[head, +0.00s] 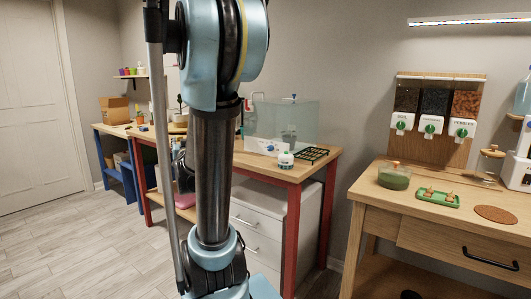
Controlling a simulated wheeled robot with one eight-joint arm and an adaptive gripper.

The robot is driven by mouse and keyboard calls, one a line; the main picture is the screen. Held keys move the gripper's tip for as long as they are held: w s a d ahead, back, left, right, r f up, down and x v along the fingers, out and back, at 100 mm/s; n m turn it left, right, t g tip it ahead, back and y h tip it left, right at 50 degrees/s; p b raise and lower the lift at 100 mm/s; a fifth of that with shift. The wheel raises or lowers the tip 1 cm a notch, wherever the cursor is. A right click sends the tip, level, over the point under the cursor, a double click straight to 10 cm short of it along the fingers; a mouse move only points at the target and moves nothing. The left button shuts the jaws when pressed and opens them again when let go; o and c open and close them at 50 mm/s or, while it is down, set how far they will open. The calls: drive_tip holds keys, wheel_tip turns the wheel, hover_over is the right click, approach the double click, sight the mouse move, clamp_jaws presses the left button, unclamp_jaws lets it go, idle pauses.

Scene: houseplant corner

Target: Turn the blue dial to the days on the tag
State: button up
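A small white unit (263,146) with what looks like a blue dial (270,148) on its front sits at the front of the clear tank on the wooden table with red legs. It is too small for me to read any marks or the dial's setting. I cannot make out a tag with days. My arm stands upright in the foreground, left of this unit, and hides part of the table. I cannot make out my gripper.
A small white-and-green pot (285,158) and a dark green rack (311,154) stand near the clear tank (286,120). White drawers (258,220) are below. A wooden bench (440,207) with dispensers (433,127) above it is at right. Floor (90,240) at left is clear.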

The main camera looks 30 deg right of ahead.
drive_tip(key=d+m+g+h, duration=0.2)
drive_tip(key=d+m+h, duration=0.4)
drive_tip(key=d+h, duration=0.45)
drive_tip(key=m+g+h, duration=0.4)
drive_tip(key=m+g, duration=0.3)
drive_tip(key=g, duration=0.3)
approach(269, 148)
drive_tip(key=shift+y, duration=0.25)
drive_tip(key=x, duration=0.8)
drive_tip(key=shift+d, duration=0.15)
clamp_jaws()
